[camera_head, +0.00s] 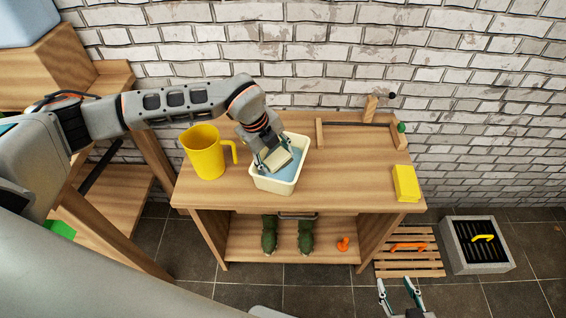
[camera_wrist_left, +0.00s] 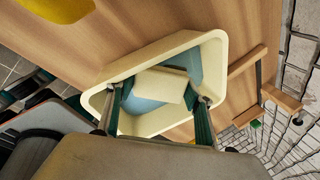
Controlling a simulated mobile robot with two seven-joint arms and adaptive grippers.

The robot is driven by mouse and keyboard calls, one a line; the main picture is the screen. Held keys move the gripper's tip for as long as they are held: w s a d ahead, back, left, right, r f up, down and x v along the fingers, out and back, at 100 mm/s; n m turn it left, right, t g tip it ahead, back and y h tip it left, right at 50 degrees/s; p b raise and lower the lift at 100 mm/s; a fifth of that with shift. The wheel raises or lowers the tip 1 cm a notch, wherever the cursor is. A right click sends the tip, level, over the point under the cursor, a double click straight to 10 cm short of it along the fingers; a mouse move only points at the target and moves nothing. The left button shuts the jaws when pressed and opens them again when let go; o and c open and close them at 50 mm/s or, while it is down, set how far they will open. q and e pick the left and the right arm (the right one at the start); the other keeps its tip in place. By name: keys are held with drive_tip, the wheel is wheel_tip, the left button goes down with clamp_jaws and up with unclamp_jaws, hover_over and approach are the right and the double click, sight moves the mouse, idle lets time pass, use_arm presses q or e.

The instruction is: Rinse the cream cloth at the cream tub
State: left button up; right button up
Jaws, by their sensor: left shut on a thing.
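The cream tub (camera_head: 301,149) stands on the wooden table and holds blue water (camera_head: 288,172). The cream cloth (camera_head: 279,159) is a folded, block-like piece inside the tub's outline, over the water. My left gripper (camera_head: 269,162) reaches down into the tub and is shut on the cloth. In the left wrist view the cloth (camera_wrist_left: 160,86) sits between the two fingers, with the tub rim (camera_wrist_left: 92,101) around it. I cannot tell how deep the cloth is in the water. My right gripper (camera_head: 400,292) is at the bottom edge, fingers apart, away from the table.
A yellow jug (camera_head: 203,153) stands close left of the tub. A yellow block (camera_head: 405,183) lies at the table's (camera_head: 340,190) right end. Green boots (camera_head: 305,236) stand on the lower shelf. A grey grated box (camera_head: 478,245) is on the floor.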

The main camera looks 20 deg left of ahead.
sight(286, 159)
use_arm(q)
drive_tip(key=shift+d+p, duration=0.3)
drive_tip(key=shift+d, duration=1.15)
use_arm(e)
drive_tip(key=shift+w+r, duration=0.2)
drive_tip(key=shift+r, duration=0.35)
drive_tip(key=shift+s+f, duration=0.1)
drive_tip(key=shift+f, duration=0.1)
use_arm(q)
drive_tip(key=shift+r+p, duration=0.45)
drive_tip(key=shift+r, duration=0.2)
drive_tip(key=shift+r+p, duration=1.3)
drive_tip(key=shift+r, duration=0.45)
drive_tip(key=shift+r+p, duration=0.8)
drive_tip(key=shift+r, duration=0.4)
drive_tip(key=shift+r+p, duration=0.65)
drive_tip(key=shift+r, duration=0.45)
use_arm(e)
drive_tip(key=shift+s+r, duration=0.15)
drive_tip(key=shift+r, duration=1.2)
drive_tip(key=shift+s+r, duration=0.1)
drive_tip(key=shift+r, duration=1.2)
drive_tip(key=shift+w+a+r, duration=0.1)
drive_tip(key=shift+r, duration=0.05)
